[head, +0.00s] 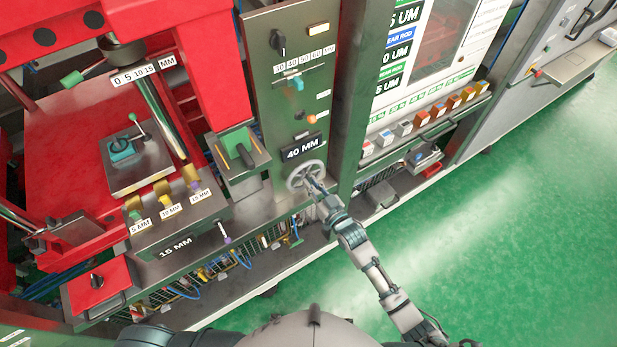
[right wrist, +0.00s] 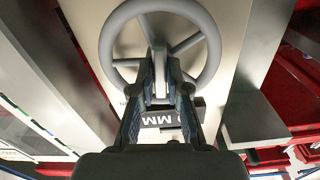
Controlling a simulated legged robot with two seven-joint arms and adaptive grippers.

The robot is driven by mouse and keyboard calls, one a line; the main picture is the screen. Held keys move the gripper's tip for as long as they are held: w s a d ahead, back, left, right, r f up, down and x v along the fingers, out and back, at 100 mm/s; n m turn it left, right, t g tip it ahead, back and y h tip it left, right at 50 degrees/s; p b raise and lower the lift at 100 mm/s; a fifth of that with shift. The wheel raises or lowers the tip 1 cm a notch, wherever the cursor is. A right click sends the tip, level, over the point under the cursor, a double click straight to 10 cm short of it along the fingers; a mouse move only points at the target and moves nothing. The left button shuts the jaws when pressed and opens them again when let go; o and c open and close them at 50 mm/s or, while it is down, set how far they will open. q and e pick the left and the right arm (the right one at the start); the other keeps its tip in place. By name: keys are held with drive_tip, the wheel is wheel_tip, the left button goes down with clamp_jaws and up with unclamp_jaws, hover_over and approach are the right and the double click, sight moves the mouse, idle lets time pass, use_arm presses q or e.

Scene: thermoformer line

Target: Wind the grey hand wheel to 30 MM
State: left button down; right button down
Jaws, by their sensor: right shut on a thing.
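The grey hand wheel (head: 305,175) is mounted low on the green-grey control panel, under a dark plate reading 40 MM (head: 304,148). My right gripper (head: 311,184) is at the wheel, shut on a part of it. In the right wrist view, the round rim of the wheel (right wrist: 207,32) and its spokes show in front of my right gripper (right wrist: 160,62), whose fingers close on a pale part inside the rim. I cannot tell whether this part is a spoke or a grip. The plate is partly hidden behind the fingers there. My left gripper is not in view.
A scale with a teal slider (head: 293,83) and a black knob (head: 278,42) are higher on the panel. Another plate reads 15 MM (head: 175,247). Open green floor (head: 480,230) lies to the right.

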drive_tip(key=shift+f+n, duration=0.2)
drive_tip(key=shift+n, duration=0.6)
drive_tip(key=shift+r+n+p, duration=0.1)
drive_tip(key=shift+n+p, duration=0.4)
drive_tip(key=shift+n, duration=0.9)
drive_tip(key=c, duration=1.1)
unclamp_jaws()
drive_tip(key=shift+w, duration=0.1)
drive_tip(key=shift+d, duration=0.1)
